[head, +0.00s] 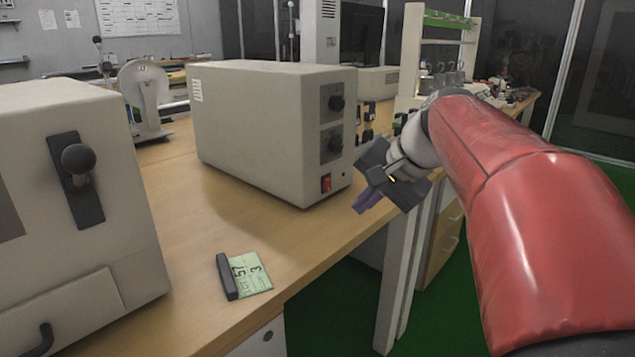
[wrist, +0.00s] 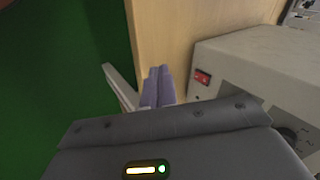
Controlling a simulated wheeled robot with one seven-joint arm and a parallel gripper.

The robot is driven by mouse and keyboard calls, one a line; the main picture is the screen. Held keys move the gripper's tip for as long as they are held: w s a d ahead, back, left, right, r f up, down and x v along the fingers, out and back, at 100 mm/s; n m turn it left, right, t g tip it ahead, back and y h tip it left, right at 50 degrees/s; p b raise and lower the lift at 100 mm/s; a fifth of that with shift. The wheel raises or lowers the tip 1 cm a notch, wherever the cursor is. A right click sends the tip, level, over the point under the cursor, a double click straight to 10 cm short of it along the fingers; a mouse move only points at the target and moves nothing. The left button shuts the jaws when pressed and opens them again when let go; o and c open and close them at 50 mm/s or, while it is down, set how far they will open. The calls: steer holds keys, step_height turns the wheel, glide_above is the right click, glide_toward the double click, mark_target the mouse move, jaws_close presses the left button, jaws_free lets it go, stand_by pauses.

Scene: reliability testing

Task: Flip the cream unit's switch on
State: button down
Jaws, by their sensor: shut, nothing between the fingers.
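The cream unit (head: 250,130) is a box on the wooden bench, with two black knobs on its front panel. Its red switch (head: 326,183) sits low on that panel. In the wrist view the red switch (wrist: 202,78) shows on the unit's face (wrist: 250,60), to the right of the fingers. My gripper (head: 366,200) is shut and empty, with its purple fingers together. It is in front of the panel, right of the switch and apart from it, near the bench edge. In the wrist view the fingertips (wrist: 158,72) show over the bench edge. The switch's position is too small to tell.
A second cream box (head: 75,200) with a black lever stands at the left. A green card with a dark clip (head: 245,275) lies on the bench (head: 190,300) near its front edge. A white rack (head: 440,50) stands behind my arm. Green floor lies below the edge.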

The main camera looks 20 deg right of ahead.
mark_target(327, 184)
steer(key=w+d+r+m+t, duration=0.1)
steer(key=w+d+r+m, duration=0.1)
steer(key=w+d+r, duration=0.2)
steer(key=shift+w+d+y, duration=0.3)
steer(key=shift+d, duration=0.85)
steer(key=x, duration=1)
steer(key=shift+w+a+f+b, duration=0.1)
steer(key=shift+a+f+b, duration=0.05)
steer(key=shift+b, duration=0.15)
steer(key=shift+w+a, duration=0.3)
steer(key=shift+w, duration=0.25)
steer(key=shift+w+a, duration=0.35)
steer(key=shift+w, duration=0.2)
steer(key=shift+w+a+p, duration=0.25)
steer(key=shift+w+p, duration=0.05)
steer(key=shift+w, duration=0.25)
steer(key=shift+w+a+f, duration=0.1)
steer(key=shift+w, duration=0.05)
